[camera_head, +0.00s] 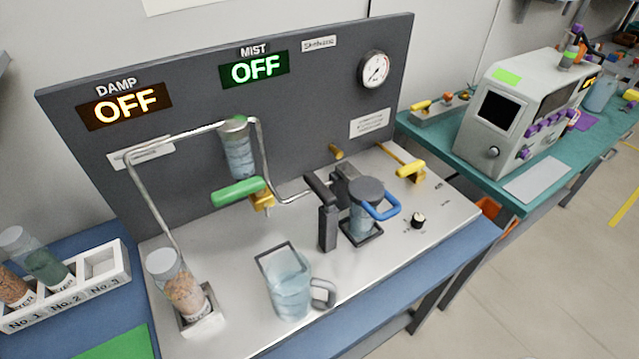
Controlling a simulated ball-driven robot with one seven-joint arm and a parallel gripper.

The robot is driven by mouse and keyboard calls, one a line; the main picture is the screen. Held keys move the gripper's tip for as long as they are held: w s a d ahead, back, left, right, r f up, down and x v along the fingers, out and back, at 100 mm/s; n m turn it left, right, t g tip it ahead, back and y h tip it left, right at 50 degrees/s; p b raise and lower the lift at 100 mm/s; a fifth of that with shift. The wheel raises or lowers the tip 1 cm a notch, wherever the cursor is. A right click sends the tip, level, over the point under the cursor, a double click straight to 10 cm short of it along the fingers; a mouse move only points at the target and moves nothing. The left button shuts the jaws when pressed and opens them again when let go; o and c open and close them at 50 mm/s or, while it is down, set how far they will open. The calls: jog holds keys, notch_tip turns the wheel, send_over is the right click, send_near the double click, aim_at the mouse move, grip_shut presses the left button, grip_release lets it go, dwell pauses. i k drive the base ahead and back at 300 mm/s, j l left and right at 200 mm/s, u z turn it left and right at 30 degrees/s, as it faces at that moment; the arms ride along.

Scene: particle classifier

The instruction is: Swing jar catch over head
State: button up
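A jar station stands right of centre on the steel bench top. A clear jar (363,222) sits upright there on a dark square base, under a round grey head (367,189). A blue loop handle (383,207) sticks out to the right at the head. A black upright post (328,228) with a black bar (318,188) at its top stands just left of the jar, apart from the head. I cannot tell for sure which part is the jar catch. A dark block shows behind the jar. My gripper is not in view.
A water pitcher (290,287) stands at the front. A jar of brown grains (184,290) is at front left, below a bent pipe. A green-handled valve (238,192) and a yellow valve handle (411,171) stick out. The steel top (450,212) right of the jar is mostly clear.

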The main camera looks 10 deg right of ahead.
aim_at(318, 186)
jog(key=j+u, duration=0.2)
jog(key=u, duration=0.15)
jog(key=j+u, duration=0.5)
jog(key=u, duration=0.2)
jog(key=k, duration=0.05)
